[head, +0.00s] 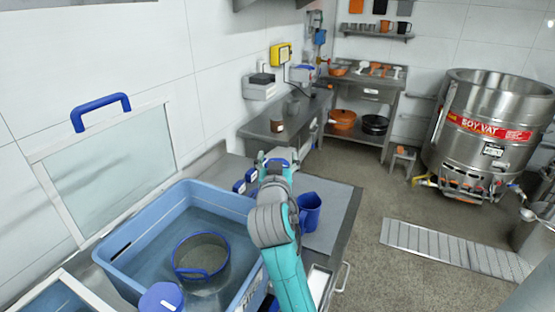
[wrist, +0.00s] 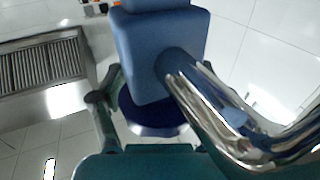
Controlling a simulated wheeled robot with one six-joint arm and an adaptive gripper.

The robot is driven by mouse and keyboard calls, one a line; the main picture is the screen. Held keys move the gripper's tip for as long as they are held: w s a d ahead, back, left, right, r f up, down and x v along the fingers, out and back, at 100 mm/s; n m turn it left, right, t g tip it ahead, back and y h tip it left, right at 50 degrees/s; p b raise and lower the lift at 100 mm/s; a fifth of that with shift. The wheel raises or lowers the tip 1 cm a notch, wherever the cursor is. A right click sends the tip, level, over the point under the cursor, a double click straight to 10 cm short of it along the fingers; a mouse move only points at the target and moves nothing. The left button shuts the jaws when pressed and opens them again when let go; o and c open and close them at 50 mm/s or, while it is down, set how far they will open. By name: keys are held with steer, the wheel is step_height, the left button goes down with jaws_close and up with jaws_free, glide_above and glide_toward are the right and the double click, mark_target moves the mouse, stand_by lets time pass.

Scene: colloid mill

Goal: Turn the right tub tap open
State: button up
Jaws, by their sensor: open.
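In the wrist view a blue block-shaped tap body (wrist: 160,55) with a curved chrome spout (wrist: 225,110) fills the upper middle and right. A dark blue rounded part (wrist: 155,120) shows below the block, between the fingers of my gripper (wrist: 147,110). The left finger is clear beside the block; the right one is mostly hidden behind the spout. The gripper is open, and contact cannot be told. In the head view my gripper (head: 277,160) is at the far end of my arm, which hides much around it. Small blue tap parts (head: 245,180) show just left of it.
A light blue tub (head: 118,235) holds liquid and a round strainer (head: 201,257). A blue jug (head: 309,211) stands right of my arm on the steel bench (head: 342,205). A framed glass panel with blue handle (head: 101,108) is at the left.

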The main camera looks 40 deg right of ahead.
steer(key=c, duration=1)
